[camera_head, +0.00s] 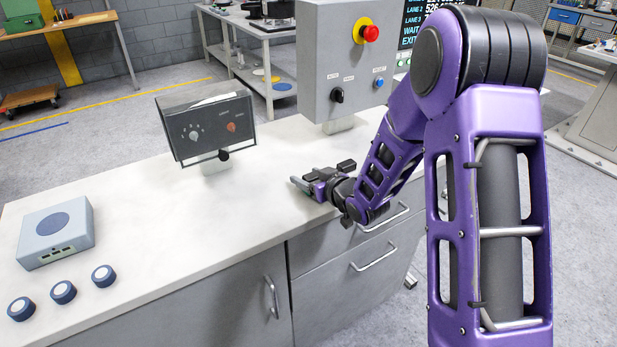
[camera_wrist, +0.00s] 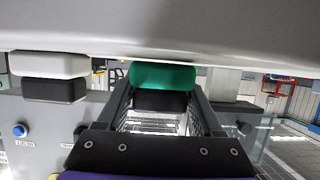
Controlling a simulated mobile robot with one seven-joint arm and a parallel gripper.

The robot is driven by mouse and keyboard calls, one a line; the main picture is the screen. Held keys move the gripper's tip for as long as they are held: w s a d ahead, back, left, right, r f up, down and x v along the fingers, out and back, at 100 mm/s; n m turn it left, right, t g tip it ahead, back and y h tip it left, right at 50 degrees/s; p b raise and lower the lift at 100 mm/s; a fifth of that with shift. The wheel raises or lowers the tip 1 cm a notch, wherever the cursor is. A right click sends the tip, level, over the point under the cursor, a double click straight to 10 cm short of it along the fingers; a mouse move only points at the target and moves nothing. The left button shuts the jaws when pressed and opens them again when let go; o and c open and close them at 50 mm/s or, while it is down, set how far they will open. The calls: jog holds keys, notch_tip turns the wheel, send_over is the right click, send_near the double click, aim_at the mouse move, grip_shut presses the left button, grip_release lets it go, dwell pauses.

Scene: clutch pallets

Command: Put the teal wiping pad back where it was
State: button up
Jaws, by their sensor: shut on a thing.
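The teal wiping pad (camera_wrist: 162,76), with a dark backing, is between the two fingers of my gripper (camera_wrist: 161,98) in the wrist view. My gripper is shut on it. In that view, which looks upside down, the pad's teal side faces the white counter top and is at or very close to it; I cannot tell whether they touch. In the head view my gripper (camera_head: 308,184) is low over the counter near its front edge, and the teal face is hidden there.
A white pad with a dark backing (camera_wrist: 52,76) sits beside my gripper. The grey control box (camera_head: 345,60) and a dark dial panel (camera_head: 207,125) stand behind on the counter (camera_head: 150,215). A grey-blue box (camera_head: 56,232) and three round knobs are at left. The counter middle is clear.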

jog(key=shift+f, duration=0.1)
jog(key=shift+f, duration=0.1)
jog(key=o, duration=1.4)
jog(key=shift+c, duration=0.2)
jog(key=shift+r, duration=0.35)
jog(key=v, duration=1.2)
jog(key=shift+p, duration=0.3)
jog(key=shift+f, duration=0.15)
